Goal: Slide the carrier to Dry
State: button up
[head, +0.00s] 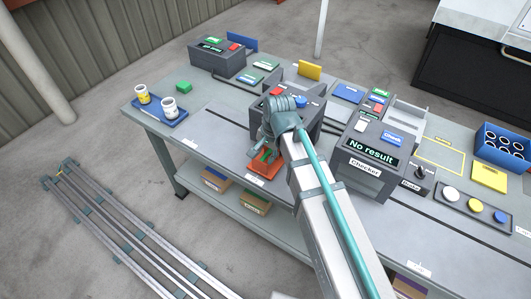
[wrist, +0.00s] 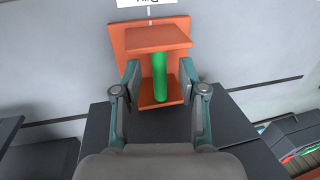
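The carrier is an orange block with an upright green handle. In the head view the carrier (head: 258,168) sits at the front edge of the bench, partly hidden by my arm. In the wrist view the carrier (wrist: 158,38) is at top centre, and its green handle (wrist: 160,78) stands between my fingers. My gripper (wrist: 159,72) is open, with a finger on either side of the handle and gaps showing on both sides. In the head view my gripper (head: 268,153) is just above the carrier, largely hidden by my wrist. A white label, cut off and upside down, lies beside the carrier in the wrist view.
A dark slot (head: 222,121) runs along the bench. A dark box (head: 318,118) stands behind my wrist, and the Checker box (head: 370,160) reading "No result" stands to the right. A blue tray (head: 164,117) with two jars is at the left end.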

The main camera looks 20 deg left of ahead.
notch_tip(320, 180, up, 12)
jog(key=d, duration=0.2)
jog(key=shift+s+d, duration=0.15)
jog(key=shift+s, duration=0.15)
jog(key=shift+f, duration=0.1)
dwell(0.5)
